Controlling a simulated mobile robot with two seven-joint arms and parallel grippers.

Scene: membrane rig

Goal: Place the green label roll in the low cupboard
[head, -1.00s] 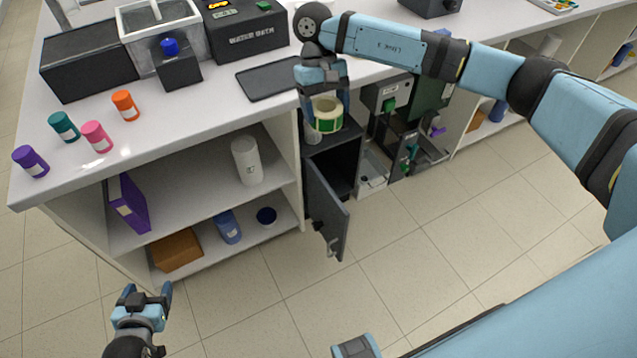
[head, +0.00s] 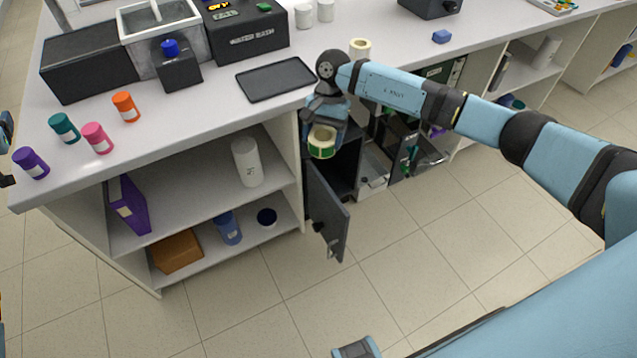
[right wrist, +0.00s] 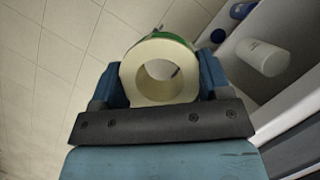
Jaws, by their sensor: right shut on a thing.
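The green label roll (head: 322,145) is a cream ring with a green outer band. My right gripper (head: 324,128) is shut on it and holds it in front of the upper part of the low cupboard (head: 347,170). In the right wrist view the roll (right wrist: 160,94) sits between the two blue fingers, its hole facing the camera. The cupboard is dark, under the counter, and its grey door (head: 328,213) stands open towards the front. My arm and the roll hide part of its opening. My left gripper (head: 6,148) is only partly seen at the left edge.
Left of the cupboard is an open white shelf unit (head: 205,190) with a purple binder, a box and containers. Right of it stand dark equipment and a grey box (head: 373,180). Another roll (head: 360,47) stands on the counter. The floor in front is clear.

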